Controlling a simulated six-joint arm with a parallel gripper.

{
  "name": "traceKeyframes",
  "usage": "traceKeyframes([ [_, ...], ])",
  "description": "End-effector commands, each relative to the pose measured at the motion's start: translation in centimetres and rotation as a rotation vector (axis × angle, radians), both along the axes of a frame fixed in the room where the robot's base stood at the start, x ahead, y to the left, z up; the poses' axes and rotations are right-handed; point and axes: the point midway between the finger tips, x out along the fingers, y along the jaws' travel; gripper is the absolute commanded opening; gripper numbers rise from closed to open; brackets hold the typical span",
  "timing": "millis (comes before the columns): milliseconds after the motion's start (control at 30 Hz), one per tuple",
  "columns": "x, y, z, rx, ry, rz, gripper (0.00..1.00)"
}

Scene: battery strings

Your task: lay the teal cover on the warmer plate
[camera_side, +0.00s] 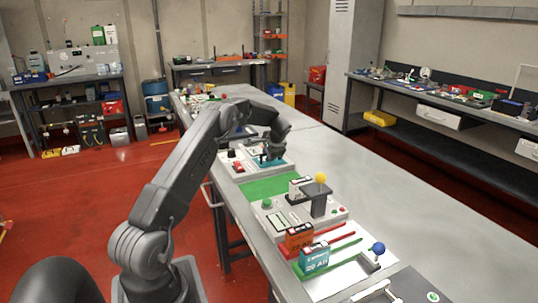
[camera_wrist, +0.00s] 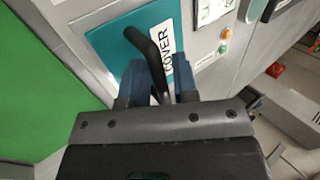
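The teal cover (camera_wrist: 112,38) has a white label reading COVER and a black bar handle (camera_wrist: 143,45). In the wrist view it lies against a grey panel. My gripper (camera_wrist: 158,72) has its two blue fingers on either side of the handle. Whether they press on it I cannot tell. In the side view my gripper (camera_side: 270,156) is low over the teal cover (camera_side: 268,162), at the far unit on the bench, and partly hides it. I cannot make out the warmer plate for certain.
A green mat (camera_side: 270,187) lies just nearer than the far unit. A grey unit with a yellow-knobbed post (camera_side: 320,178) stands nearer still. Orange (camera_side: 299,237) and teal (camera_side: 314,257) battery blocks stand on the near bench. The bench's right side (camera_side: 400,200) is clear.

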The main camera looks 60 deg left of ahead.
Motion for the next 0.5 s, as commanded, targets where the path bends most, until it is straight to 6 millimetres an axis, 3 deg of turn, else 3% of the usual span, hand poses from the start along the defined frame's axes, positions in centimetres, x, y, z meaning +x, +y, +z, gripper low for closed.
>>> traceKeyframes([
  [133, -0.01, 0.0, -0.01, 0.0, 0.0, 0.0, 0.41],
  [500, 0.01, -0.48, 0.66, -0.001, 0.001, -0.001, 0.41],
])
